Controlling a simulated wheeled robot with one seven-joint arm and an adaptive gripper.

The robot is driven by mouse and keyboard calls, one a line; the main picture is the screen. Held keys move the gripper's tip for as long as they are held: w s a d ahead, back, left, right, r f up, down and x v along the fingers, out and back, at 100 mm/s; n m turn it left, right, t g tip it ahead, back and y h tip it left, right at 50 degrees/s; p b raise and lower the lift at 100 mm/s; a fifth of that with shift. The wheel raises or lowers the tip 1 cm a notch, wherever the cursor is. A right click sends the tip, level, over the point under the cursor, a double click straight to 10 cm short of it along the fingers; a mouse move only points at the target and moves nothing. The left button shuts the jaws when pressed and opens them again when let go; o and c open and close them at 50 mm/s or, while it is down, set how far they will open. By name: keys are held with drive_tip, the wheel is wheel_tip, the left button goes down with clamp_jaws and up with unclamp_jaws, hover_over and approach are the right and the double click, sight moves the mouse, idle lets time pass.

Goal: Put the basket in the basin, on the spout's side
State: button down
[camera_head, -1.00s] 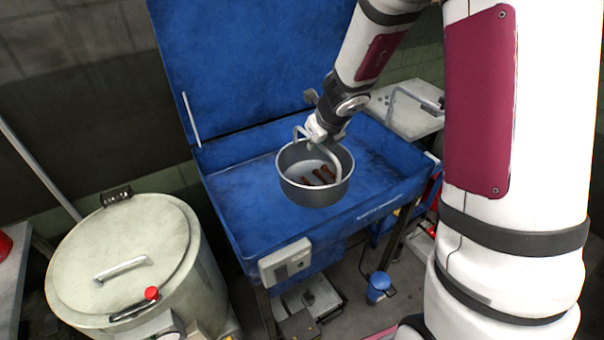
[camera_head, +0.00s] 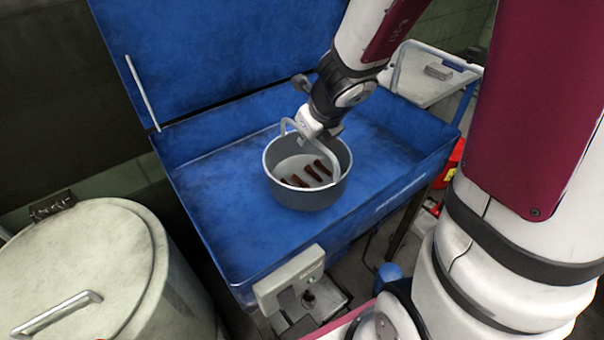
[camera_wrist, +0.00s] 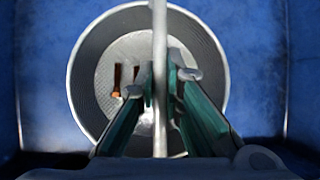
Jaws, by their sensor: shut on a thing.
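The basket (camera_head: 308,196) is a round grey metal pan with an arched handle, and several reddish-brown bolts lie inside it. It is upright over the blue basin (camera_head: 215,215); I cannot tell whether it touches the basin floor. My gripper (camera_head: 318,135) is shut on the basket's handle from above. In the wrist view the gripper's fingers (camera_wrist: 161,88) close on the handle bar, with the basket (camera_wrist: 95,105) below and blue basin surface around it. I cannot make out the spout in either view.
The basin's raised blue lid (camera_head: 220,50) stands behind. A pale lidded drum (camera_head: 90,260) stands at the left. A grey control box (camera_head: 288,280) is on the basin's front. A pale side table (camera_head: 430,75) is at the back right. Basin floor is bare left and right of the basket.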

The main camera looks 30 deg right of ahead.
drive_tip(key=shift+w+d+f, duration=0.15)
drive_tip(key=shift+w+f, duration=0.05)
drive_tip(key=shift+f, duration=0.05)
drive_tip(key=w+d+f, duration=0.5)
drive_tip(key=w+d, duration=0.5)
drive_tip(key=w, duration=0.1)
drive_tip(key=shift+w+d, duration=0.15)
drive_tip(key=shift+d, duration=0.15)
drive_tip(key=c, duration=1.7)
unclamp_jaws()
drive_tip(key=shift+f, duration=0.1)
